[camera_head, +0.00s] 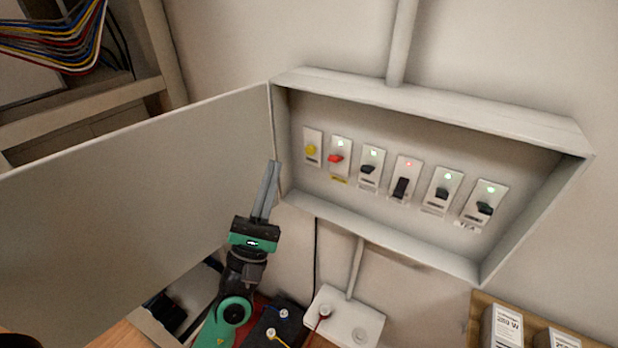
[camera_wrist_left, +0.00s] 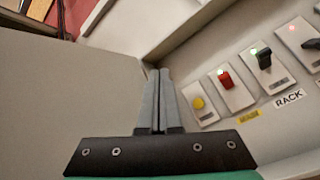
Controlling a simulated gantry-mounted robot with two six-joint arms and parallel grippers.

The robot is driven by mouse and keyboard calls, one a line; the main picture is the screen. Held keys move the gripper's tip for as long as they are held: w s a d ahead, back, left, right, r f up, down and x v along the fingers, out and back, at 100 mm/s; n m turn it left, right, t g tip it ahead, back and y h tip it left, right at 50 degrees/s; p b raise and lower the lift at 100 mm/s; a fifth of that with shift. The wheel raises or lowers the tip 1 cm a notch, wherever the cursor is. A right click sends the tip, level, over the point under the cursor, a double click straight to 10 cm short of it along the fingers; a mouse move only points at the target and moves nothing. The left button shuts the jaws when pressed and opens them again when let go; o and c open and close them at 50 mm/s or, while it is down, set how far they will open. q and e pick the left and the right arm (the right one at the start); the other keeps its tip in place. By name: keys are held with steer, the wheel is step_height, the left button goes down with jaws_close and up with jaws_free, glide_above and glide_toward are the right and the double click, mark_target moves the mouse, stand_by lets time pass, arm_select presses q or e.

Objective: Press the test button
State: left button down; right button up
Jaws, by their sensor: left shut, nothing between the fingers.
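The yellow round test button (camera_head: 311,149) sits on a white plate at the left end of the row inside the open wall box (camera_head: 430,105). It also shows in the left wrist view (camera_wrist_left: 199,102), just right of my fingertips. My left gripper (camera_head: 273,164) is shut and empty. Its fingers point up near the box's left edge, to the left of the button, and appear apart from it. In the left wrist view the closed fingertips (camera_wrist_left: 159,72) lie near the seam by the open door (camera_head: 130,200). My right gripper is not in view.
A red switch (camera_head: 336,157) is beside the button, followed by several black switches with indicator lights; one black switch (camera_head: 401,187) has a red light. The open door fills the left side. A white socket plate (camera_head: 345,318) and boxes (camera_head: 503,326) are below.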

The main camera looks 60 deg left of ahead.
mark_target(311, 149)
arm_select(q)
steer(key=f, duration=0.1)
steer(key=f+m, duration=0.1)
steer(key=f, duration=0.1)
steer(key=shift+s+a+f+g+b, duration=0.1)
steer(key=shift+a+f+g+b, duration=0.15)
steer(key=shift+a+g+b, duration=0.1)
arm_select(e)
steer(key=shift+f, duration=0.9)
arm_select(q)
steer(key=w+a+b, duration=0.2)
steer(key=w+a, duration=0.2)
steer(key=w, duration=0.3)
steer(key=shift+w+a, duration=0.25)
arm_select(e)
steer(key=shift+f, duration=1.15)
arm_select(q)
steer(key=shift+w+a+b, duration=0.25)
steer(key=shift+w+b, duration=0.1)
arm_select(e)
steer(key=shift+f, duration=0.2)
